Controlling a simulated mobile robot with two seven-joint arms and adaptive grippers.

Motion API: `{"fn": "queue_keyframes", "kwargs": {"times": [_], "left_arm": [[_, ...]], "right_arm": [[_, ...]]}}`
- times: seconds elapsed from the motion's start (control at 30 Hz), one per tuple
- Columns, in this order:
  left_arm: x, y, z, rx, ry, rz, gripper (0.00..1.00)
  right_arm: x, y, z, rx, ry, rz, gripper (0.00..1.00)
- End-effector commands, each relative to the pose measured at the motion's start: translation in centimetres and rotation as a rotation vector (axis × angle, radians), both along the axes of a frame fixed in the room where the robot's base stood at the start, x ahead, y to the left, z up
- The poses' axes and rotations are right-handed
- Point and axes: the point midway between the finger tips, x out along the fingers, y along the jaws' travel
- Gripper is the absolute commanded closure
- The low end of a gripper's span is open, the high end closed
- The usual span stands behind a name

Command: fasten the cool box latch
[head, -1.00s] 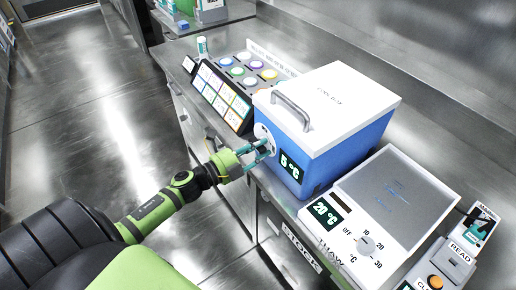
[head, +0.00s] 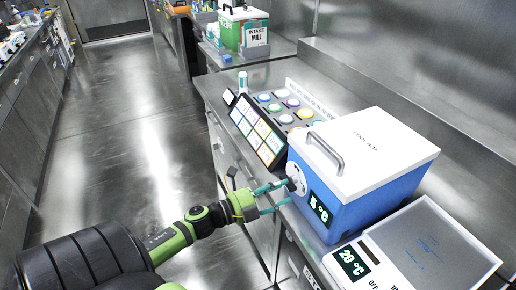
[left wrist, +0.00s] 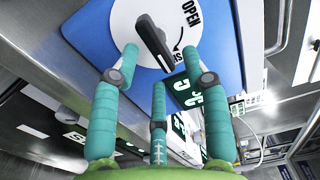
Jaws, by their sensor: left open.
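The cool box (head: 368,180) is blue with a white lid (head: 385,150) and a grey lid handle (head: 326,152). Its lid lies flat on top. A round white latch dial with a dark knob (head: 296,182) is on its front face, beside a display reading 5 °C. My left gripper (head: 279,197) is open just in front of the dial. In the left wrist view the dark latch knob (left wrist: 153,40) is tilted, with "OPEN" printed at the dial's upper right. The teal fingers (left wrist: 158,75) are spread below and around the knob; contact cannot be told. My right gripper is not in view.
A thaw plate (head: 430,245) reading 20 °C stands right of the box. A rack of coloured round caps (head: 292,104) and a label panel (head: 258,131) stand to its left. A green intake mill box (head: 243,30) is farther back. The floor at left is clear.

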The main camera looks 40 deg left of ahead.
Motion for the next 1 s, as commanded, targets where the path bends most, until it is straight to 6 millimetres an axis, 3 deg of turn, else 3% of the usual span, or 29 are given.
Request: {"fn": "queue_keyframes", "kwargs": {"times": [0.2, 0.4, 1.0], "left_arm": [[-4.5, 1.9, -0.1, -0.001, 0.003, 0.002, 0.54], [-7.0, 2.9, 0.0, -0.001, -0.001, 0.001, 0.54], [-7.7, 3.2, 0.1, 0.000, -0.003, -0.001, 0.54]], "right_arm": [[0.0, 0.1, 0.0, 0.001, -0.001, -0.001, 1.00], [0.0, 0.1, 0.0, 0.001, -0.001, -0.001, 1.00], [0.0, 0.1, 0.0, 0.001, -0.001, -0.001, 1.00]]}}
